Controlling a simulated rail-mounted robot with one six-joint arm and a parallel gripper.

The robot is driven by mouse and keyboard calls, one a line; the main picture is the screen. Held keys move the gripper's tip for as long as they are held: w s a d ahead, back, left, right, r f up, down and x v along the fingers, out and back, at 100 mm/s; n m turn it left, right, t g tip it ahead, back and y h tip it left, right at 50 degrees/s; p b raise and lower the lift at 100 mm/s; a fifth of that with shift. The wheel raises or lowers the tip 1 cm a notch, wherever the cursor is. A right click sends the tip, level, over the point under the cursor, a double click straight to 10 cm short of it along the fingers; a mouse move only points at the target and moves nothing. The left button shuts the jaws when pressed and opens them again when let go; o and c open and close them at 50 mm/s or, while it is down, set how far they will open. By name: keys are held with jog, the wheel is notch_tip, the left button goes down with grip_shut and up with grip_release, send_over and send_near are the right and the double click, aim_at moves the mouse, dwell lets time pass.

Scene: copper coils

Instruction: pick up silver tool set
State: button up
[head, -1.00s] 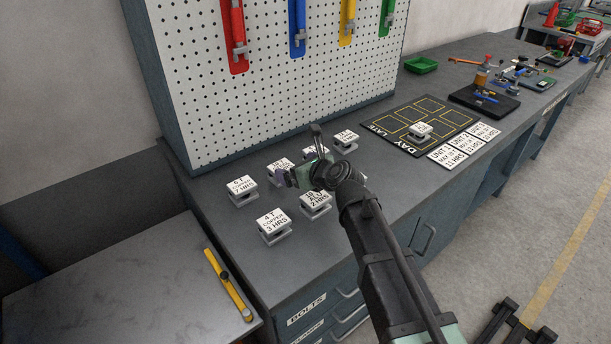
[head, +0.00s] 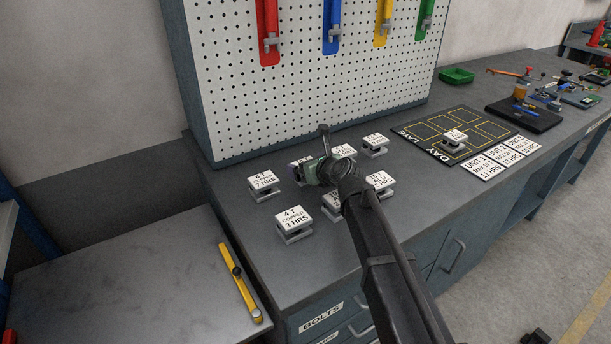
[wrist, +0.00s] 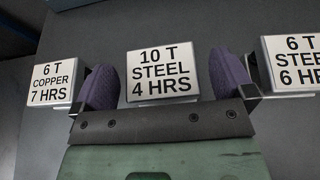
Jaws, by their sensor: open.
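No item in view is marked as a silver tool set. A pale block labelled "10 T STEEL 4 HRS" (wrist: 162,72) lies between the purple fingers of my open gripper (wrist: 164,64) in the wrist view, with a gap on both sides. In the head view my gripper (head: 306,167) is low over the back row of labelled blocks and mostly hides that block. A "6 T COPPER 7 HRS" block (head: 264,182) is to its left, and also shows in the wrist view (wrist: 54,80). A "6 T STEEL" block (wrist: 293,62) is at the wrist view's right edge.
A "4 T COPPER 3 HRS" block (head: 293,221) and an ALU block (head: 379,183) stand in front. Another block (head: 455,138) sits on the yellow-lined black mat (head: 422,131). The pegboard (head: 320,95) rises behind. A yellow tool (head: 239,282) lies on the lower left table.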

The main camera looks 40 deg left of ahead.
jog(key=shift+x, duration=0.8)
jog(key=shift+s+d, duration=0.1)
jog(key=c, duration=1.2)
jog(key=shift+r, duration=0.15)
notch_tip(320, 180, up, 20)
jog(key=p, duration=2)
